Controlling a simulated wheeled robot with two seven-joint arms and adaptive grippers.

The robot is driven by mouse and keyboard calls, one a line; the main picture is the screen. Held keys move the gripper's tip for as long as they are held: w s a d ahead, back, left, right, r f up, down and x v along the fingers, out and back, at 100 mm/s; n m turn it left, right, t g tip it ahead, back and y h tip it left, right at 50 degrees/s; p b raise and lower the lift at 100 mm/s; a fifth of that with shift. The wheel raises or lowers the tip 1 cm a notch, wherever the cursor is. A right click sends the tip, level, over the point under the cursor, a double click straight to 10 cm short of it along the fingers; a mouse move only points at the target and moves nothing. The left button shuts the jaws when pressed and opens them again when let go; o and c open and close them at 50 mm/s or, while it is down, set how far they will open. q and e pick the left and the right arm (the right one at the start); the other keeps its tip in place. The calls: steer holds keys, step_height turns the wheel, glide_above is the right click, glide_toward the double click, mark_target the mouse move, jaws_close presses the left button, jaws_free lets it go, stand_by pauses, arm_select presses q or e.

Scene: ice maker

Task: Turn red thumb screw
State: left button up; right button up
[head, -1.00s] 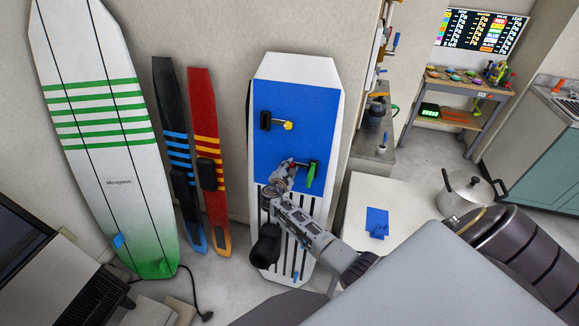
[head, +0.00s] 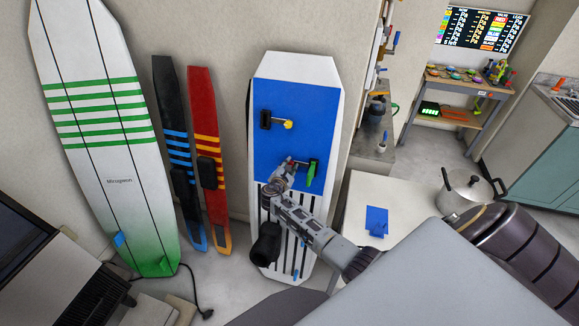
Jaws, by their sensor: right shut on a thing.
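A white board (head: 318,68) with a blue upper panel (head: 315,103) leans against the wall in the middle of the head view. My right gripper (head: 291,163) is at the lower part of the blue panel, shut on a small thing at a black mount. A hint of red shows at its fingertips, which fits the red thumb screw, but the fingers hide most of it. A green lever (head: 312,173) hangs just right of the fingertips. Higher on the panel, a yellow knob (head: 288,124) sticks out from a black block (head: 266,119). My left gripper is out of view.
A red ski-like board (head: 203,120) and a black one (head: 168,110) lean to the left, beyond them a white board with green stripes (head: 97,103). A white table (head: 400,190) with a metal pot (head: 468,190) stands to the right.

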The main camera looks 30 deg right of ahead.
steer(key=o, duration=0.7)
steer(key=shift+a, duration=0.15)
steer(key=v, duration=0.5)
steer(key=shift+s+a+r, duration=0.1)
steer(key=shift+s+a, duration=0.15)
steer(key=shift+s, duration=0.1)
stand_by(0.5)
